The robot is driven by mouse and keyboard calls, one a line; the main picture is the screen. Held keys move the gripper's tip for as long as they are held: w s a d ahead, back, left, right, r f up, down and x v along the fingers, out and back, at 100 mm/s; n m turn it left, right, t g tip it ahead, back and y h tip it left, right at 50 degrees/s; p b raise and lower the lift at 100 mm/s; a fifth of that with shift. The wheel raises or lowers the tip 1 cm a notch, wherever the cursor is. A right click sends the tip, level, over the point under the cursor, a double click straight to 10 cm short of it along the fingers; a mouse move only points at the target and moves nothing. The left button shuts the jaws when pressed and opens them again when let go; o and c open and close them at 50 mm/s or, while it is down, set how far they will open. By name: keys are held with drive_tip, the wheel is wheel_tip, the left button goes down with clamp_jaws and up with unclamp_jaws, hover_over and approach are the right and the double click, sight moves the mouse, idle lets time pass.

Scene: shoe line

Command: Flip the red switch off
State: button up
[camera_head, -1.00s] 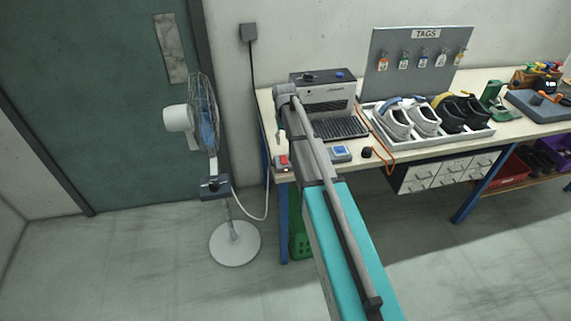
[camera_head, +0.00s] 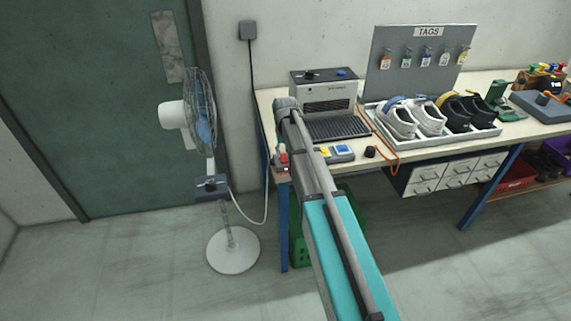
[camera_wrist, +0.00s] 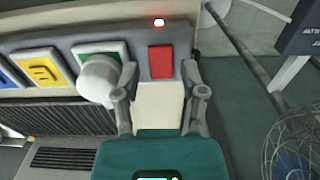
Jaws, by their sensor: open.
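The red switch (camera_wrist: 161,62) sits at the end of a grey switch panel (camera_wrist: 140,42) in the wrist view. A small light (camera_wrist: 158,22) beside it glows white with a red halo. My gripper (camera_wrist: 160,76) is open and empty, its two fingers on either side of the switch's line in the picture. Whether they touch the panel I cannot tell. In the head view the red switch (camera_head: 283,158) shows at the table's left front corner, just below my arm's end. Which way the switch is tipped is unclear.
A white round knob (camera_wrist: 98,78) over a green square stands close beside my left finger. Yellow (camera_wrist: 43,71) and blue switches lie further left. A fan (camera_head: 205,125) stands left of the table. A grey machine (camera_head: 325,90) is behind my arm.

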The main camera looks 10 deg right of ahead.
sight(285, 164)
drive_tip(key=shift+f+b, duration=1.55)
drive_tip(key=shift+f, duration=0.3)
clamp_jaws()
drive_tip(key=shift+w+g, duration=0.15)
drive_tip(key=shift+g, duration=0.15)
drive_tip(key=shift+w+r+g, duration=0.15)
drive_tip(key=shift+w+g, duration=0.05)
drive_tip(key=shift+g, duration=0.6)
drive_tip(key=shift+r+g+b, duration=0.15)
drive_tip(key=shift+g+b, duration=0.15)
drive_tip(key=shift+g, duration=0.7)
